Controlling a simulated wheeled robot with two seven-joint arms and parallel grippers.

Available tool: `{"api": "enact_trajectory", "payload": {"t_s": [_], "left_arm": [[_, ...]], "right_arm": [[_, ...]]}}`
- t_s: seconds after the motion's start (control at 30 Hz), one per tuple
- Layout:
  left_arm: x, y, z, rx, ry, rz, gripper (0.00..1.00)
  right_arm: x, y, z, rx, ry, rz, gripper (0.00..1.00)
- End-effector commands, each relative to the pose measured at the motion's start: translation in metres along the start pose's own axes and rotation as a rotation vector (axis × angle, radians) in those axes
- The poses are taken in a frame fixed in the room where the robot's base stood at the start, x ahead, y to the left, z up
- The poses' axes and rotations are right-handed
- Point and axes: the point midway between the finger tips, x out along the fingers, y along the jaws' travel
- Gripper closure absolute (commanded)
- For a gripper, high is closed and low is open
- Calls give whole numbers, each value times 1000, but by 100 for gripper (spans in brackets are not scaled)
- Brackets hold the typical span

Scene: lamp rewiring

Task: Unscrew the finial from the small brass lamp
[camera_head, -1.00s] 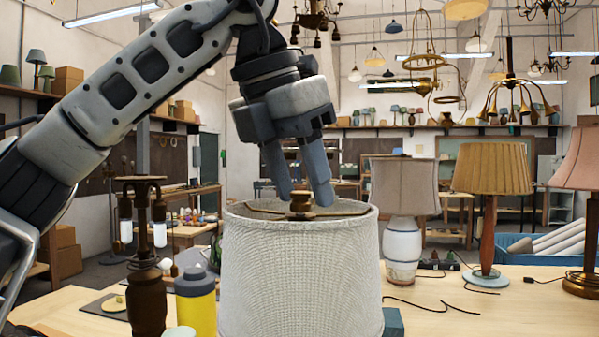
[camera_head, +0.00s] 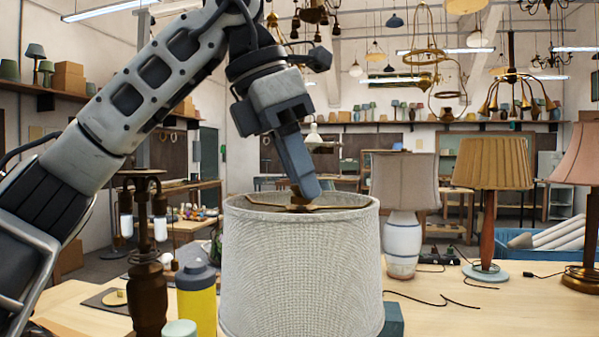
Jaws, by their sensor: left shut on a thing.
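A lamp with a white woven drum shade (camera_head: 300,265) stands at the front middle of the bench; its base is hidden by the shade. A brass spider bar (camera_head: 262,205) crosses the shade's top opening, with a small brass finial (camera_head: 296,190) at its centre. My left gripper (camera_head: 306,190) comes down from above, a little tilted, and is shut on the finial. Its near finger covers most of the finial, and the far finger is largely hidden. My right gripper is out of view.
A dark turned lamp base (camera_head: 148,295) and a yellow bottle (camera_head: 196,302) stand close to the left of the shade. Lamps with a grey shade (camera_head: 403,180), a tan pleated shade (camera_head: 491,163) and a pink shade (camera_head: 578,158) stand right. Bare bench (camera_head: 520,310) lies front right.

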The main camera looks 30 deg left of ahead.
Motion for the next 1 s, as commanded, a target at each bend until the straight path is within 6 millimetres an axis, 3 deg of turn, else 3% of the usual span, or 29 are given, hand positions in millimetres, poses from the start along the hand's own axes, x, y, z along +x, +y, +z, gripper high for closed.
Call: {"api": "enact_trajectory", "payload": {"t_s": [0.33, 0.77, 0.87, 1.0], "left_arm": [[-2, -1, 1, -514, -4, 219, 100], [-1, -1, 1, -612, -4, 256, 100], [-3, -2, 2, -701, -3, 296, 100], [-2, -2, 2, -958, -8, 407, 100]], "right_arm": [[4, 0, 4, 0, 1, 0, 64], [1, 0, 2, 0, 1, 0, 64], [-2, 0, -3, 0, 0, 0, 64], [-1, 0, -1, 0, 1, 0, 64]]}}
